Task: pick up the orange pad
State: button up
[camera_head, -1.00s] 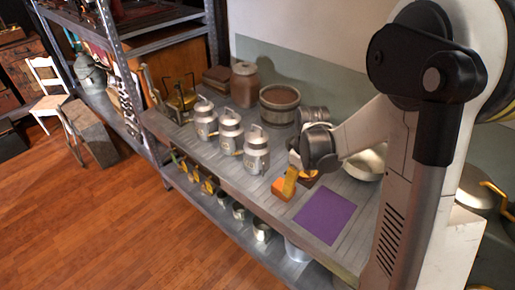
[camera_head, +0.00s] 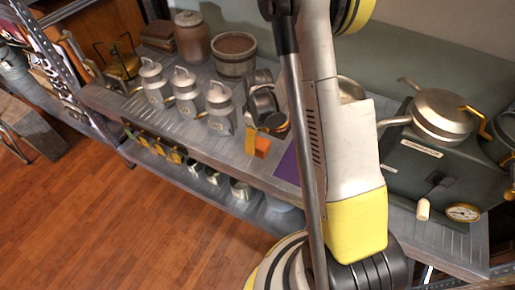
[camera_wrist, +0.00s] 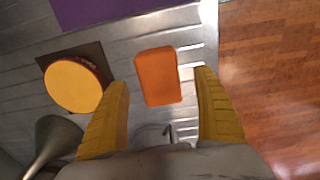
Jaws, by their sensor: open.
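The orange pad (camera_wrist: 158,76) is a small block with rounded corners, lying on the grey metal shelf top near its front edge. In the head view, the orange pad (camera_head: 263,145) shows beside a yellow finger of my gripper (camera_head: 251,138). In the wrist view, my gripper (camera_wrist: 160,80) is open, with one yellow finger on each side of the pad. Gaps show between the pad and both fingers. I cannot tell how far the fingertips are above the shelf.
A round orange-yellow disc (camera_wrist: 73,86) on a dark square base is left of the pad, near a grey funnel-like thing (camera_wrist: 52,143). A purple mat (camera_wrist: 110,10) lies beyond. Several milk cans (camera_head: 220,108) and a wooden tub (camera_head: 235,55) stand left. A pan (camera_head: 442,112) stands right.

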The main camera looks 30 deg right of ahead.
notch_tip(320, 180, down, 3)
jog(key=shift+w+r+b, duration=0.1)
jog(key=shift+b, duration=0.25)
jog(key=shift+r, duration=0.1)
jog(key=c, duration=1.2)
notch_tip(320, 180, up, 5)
jog(key=p, duration=0.2)
jog(key=shift+p, duration=0.3)
jog(key=s+d+r+p, duration=0.1)
jog(key=d+r, duration=0.1)
jog(key=d, duration=0.1)
jog(key=s+d+r+p, duration=0.1)
jog(key=s+d+r, duration=0.1)
jog(key=d, duration=0.2)
jog(key=s+d+r+p, duration=0.1)
jog(key=s+d+r, duration=0.1)
jog(key=d, duration=0.1)
jog(key=shift+s+d, duration=0.2)
